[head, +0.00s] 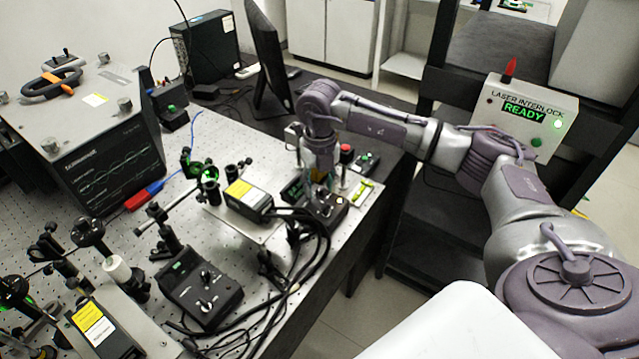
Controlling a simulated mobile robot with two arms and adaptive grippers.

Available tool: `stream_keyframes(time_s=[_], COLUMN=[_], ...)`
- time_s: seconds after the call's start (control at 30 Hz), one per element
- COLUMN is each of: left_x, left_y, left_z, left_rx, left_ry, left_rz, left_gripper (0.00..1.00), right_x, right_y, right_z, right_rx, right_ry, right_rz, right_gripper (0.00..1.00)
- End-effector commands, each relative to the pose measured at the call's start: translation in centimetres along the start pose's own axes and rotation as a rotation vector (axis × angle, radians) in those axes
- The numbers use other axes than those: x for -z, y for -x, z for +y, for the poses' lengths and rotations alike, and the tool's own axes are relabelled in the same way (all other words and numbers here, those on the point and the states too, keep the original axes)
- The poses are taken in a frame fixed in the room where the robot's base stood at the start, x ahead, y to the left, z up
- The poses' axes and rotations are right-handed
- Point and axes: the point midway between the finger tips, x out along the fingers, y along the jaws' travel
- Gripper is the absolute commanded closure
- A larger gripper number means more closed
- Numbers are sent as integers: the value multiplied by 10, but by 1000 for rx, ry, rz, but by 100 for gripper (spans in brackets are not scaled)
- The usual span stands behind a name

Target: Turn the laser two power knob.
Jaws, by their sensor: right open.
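My right arm reaches in from the right, and its gripper (322,184) points down at the bench's right side. It is open, just above a small black control box (328,212); the gripper partly hides the box and its knob, and I cannot tell whether they touch. A black laser with a yellow label (249,201) sits on a plate left of my gripper. Another yellow-labelled laser (100,328) lies at the front left. I cannot read which is laser two. My left gripper is out of view.
Black cables (318,250) loop over the bench edge. The interlock box (532,112) reads READY behind my arm.

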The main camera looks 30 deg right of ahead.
Motion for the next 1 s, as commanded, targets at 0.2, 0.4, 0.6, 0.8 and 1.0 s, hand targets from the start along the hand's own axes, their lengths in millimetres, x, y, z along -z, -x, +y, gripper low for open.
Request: stream_keyframes(time_s=[0.2, 0.4, 0.6, 0.8, 1.0], left_x=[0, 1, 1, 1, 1], left_y=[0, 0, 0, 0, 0], left_z=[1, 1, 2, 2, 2], left_rx=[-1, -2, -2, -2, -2], left_ry=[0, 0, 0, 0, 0], left_rz=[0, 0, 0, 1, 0], left_gripper=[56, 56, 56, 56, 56], right_x=[-1, -1, -1, 0, 0], right_y=[33, 76, 108, 118, 119], right_z=[0, 0, 0, 0, 0], right_rx=[-2, -2, -3, -1, -1], right_ry=[1, 0, 0, 0, 0], right_rz=[-6, -5, -4, -2, -2], right_gripper=[56, 56, 56, 56, 56])
